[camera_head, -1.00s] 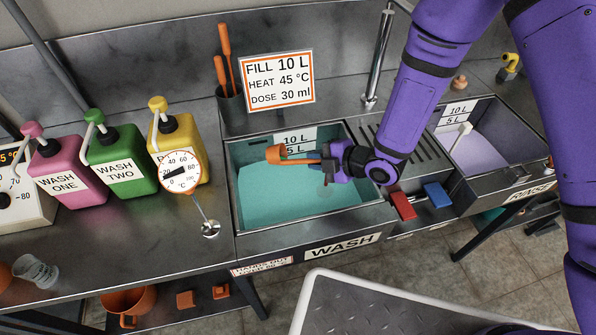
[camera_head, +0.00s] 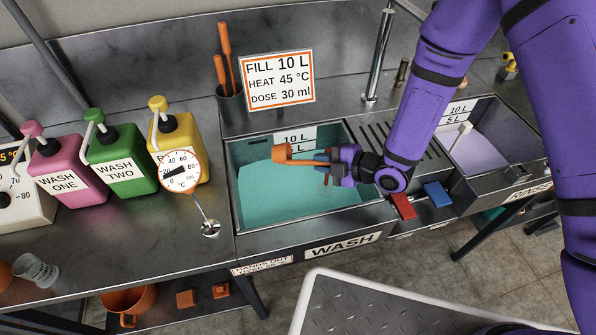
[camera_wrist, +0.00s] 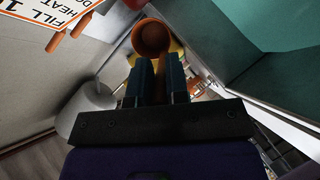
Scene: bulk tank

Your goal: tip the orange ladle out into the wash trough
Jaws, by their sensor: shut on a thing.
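The orange ladle (camera_head: 282,154) is over the wash trough (camera_head: 312,222), its cup to the left and its short handle running right to my gripper (camera_head: 326,160). My gripper is shut on the handle. In the wrist view the ladle's cup (camera_wrist: 151,38) lies beyond my gripper (camera_wrist: 157,75), with its round mouth and dark inside partly turned to the camera. I cannot tell whether liquid is in it. The cup looks tipped on its side. The trough holds teal liquid (camera_head: 290,195) below the ladle.
A FILL sign (camera_head: 279,79) and a holder (camera_head: 231,105) with orange-handled tools stand behind the trough. A dial thermometer (camera_head: 180,171) and several pump bottles stand left.

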